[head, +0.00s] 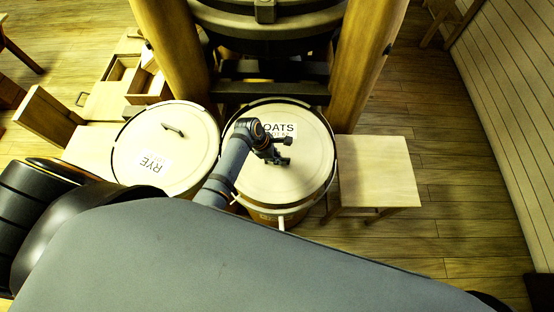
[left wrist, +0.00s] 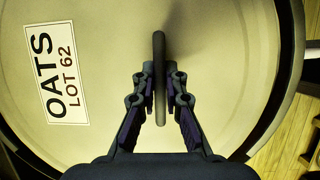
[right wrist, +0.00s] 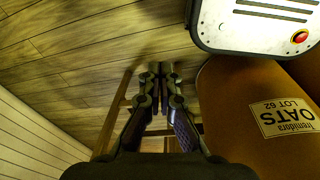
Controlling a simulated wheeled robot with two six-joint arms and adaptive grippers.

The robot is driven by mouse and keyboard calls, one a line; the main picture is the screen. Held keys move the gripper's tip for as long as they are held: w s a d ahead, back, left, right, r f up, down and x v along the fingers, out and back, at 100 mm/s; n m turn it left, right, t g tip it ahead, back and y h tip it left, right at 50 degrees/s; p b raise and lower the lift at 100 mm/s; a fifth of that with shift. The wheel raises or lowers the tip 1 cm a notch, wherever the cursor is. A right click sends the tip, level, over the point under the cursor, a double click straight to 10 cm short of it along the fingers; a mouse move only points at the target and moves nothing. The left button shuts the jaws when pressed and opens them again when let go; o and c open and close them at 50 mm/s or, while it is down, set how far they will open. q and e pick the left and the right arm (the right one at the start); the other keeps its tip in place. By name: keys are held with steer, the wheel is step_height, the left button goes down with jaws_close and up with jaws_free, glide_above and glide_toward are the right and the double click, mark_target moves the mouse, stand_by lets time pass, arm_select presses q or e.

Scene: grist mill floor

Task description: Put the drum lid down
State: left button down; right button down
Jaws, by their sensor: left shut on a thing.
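The pale round drum lid (head: 300,180), labelled OATS, is at the top of the oats drum (head: 262,215). I cannot tell whether it rests on the drum or hangs just above it. My left gripper (head: 280,150) is over the lid's middle. In the left wrist view, my left gripper (left wrist: 160,90) is shut on the lid's upright dark handle (left wrist: 159,50), beside the "OATS LOT 62" label (left wrist: 55,75). In the right wrist view, my right gripper (right wrist: 160,72) is shut and empty, near the brown oats drum (right wrist: 240,90) and its label.
The rye drum (head: 190,115), with its lid on, stands close left of the oats drum. A bare wooden stool (head: 375,170) stands close on the right. Wooden posts (head: 170,45) and the mill (head: 265,40) rise behind. Open plank floor (head: 445,160) lies beyond the stool.

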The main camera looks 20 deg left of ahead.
arm_select(q)
steer(key=c, duration=1.4)
jaws_free()
steer(key=shift+s+f, duration=0.1)
arm_select(e)
steer(key=shift+s+d, duration=0.5)
steer(key=shift+s, duration=0.3)
steer(key=shift+w+d+r, duration=0.1)
arm_select(q)
steer(key=v, duration=1.2)
arm_select(e)
steer(key=shift+w+r, duration=0.1)
steer(key=shift+r, duration=0.05)
steer(key=shift+a, duration=0.2)
